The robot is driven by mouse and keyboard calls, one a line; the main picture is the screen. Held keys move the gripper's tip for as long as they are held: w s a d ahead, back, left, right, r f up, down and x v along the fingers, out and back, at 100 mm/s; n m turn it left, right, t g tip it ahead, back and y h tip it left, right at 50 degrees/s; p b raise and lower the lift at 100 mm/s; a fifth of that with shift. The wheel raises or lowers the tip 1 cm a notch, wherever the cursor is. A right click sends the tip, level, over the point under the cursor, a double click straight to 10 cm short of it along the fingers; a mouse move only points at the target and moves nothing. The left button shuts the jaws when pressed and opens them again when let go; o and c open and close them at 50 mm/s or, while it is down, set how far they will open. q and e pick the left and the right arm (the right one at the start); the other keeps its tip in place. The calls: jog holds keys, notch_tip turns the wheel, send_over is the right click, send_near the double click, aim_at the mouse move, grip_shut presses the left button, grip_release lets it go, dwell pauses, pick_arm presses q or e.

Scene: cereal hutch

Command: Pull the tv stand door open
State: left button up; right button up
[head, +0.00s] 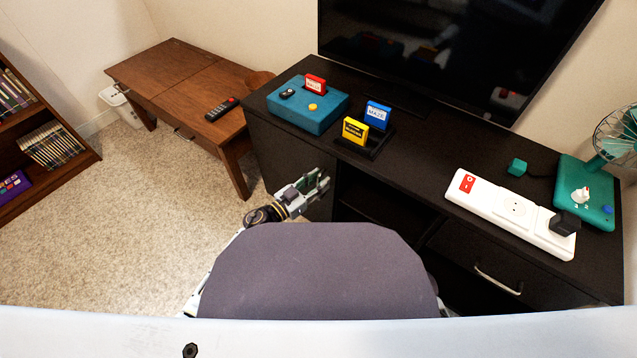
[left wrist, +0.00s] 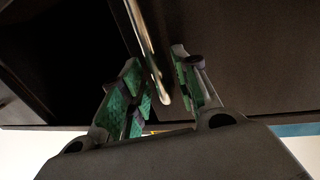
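The tv stand (head: 420,145) is black and runs along the wall. Its left door (head: 283,160) looks closed; in the left wrist view the dark door panel (left wrist: 250,55) fills the right side. A shiny metal bar handle (left wrist: 147,45) shows there, its end between the two fingers. My left gripper (head: 318,185) is in front of the door, by its right edge. In the left wrist view my left gripper (left wrist: 161,85) is open, with green-padded fingers apart on either side of the handle; I cannot tell whether either touches it. My right gripper is out of view.
An open compartment (head: 375,205) is right of the door, and a drawer with a handle (head: 498,279) is further right. A game console (head: 308,105), cartridges, power strip (head: 511,212) and fan stand on top. Carpet (head: 150,215) is clear at left, beside a wooden table (head: 180,80).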

pick_arm(q)
jog(key=shift+w+d, duration=0.1)
jog(key=shift+d, duration=0.05)
jog(key=shift+c, duration=0.3)
grip_shut()
jog(key=shift+s, duration=0.2)
